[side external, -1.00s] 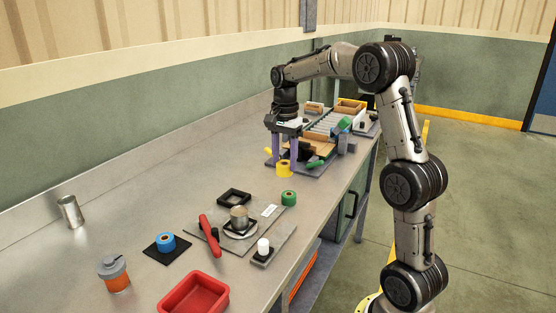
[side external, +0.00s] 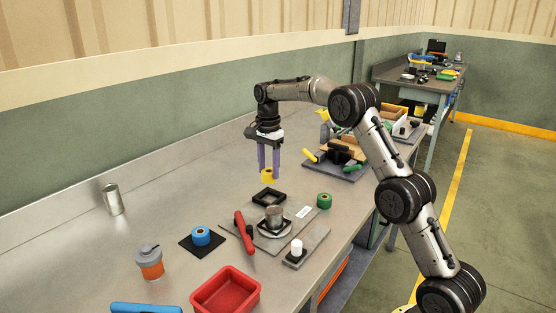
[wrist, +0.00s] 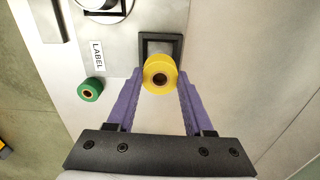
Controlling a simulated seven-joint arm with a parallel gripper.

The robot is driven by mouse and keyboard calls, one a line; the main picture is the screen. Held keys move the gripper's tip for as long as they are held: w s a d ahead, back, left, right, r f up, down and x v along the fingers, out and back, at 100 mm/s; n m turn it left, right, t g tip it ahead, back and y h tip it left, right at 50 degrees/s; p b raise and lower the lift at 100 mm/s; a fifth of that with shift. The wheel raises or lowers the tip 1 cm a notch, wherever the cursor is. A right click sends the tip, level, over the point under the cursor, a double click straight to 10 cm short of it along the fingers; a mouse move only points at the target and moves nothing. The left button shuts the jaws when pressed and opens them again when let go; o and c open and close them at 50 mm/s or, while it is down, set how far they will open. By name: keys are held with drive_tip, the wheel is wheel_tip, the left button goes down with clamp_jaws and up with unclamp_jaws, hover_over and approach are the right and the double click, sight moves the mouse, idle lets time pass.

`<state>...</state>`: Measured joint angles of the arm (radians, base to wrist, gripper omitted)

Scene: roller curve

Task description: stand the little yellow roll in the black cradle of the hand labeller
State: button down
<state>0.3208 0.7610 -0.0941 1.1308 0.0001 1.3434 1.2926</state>
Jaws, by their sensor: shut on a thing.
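The little yellow roll (side external: 267,175) is held between the two purple fingers of my gripper (side external: 268,172), above the bench. The wrist view shows the roll (wrist: 160,75) between the fingertips (wrist: 160,80), its dark core facing the camera. The black cradle (side external: 257,200) is a square frame at the far end of the hand labeller's grey plate (side external: 270,238). In the wrist view the cradle (wrist: 178,47) lies just beyond the roll, which overlaps its near edge in the picture. The cradle's visible inside looks empty. The labeller has a red handle (side external: 243,232).
A green roll (side external: 324,200) stands beside the plate. A blue roll (side external: 201,236), a shaker (side external: 149,262) and a red tray (side external: 226,291) are nearer.

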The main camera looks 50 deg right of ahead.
sight(269, 180)
drive_tip(key=shift+f, duration=2.35)
drive_tip(key=shift+f, duration=1.15)
idle(0.3)
unclamp_jaws()
idle(0.5)
drive_tip(key=shift+r, duration=4.55)
drive_tip(key=shift+a, duration=0.1)
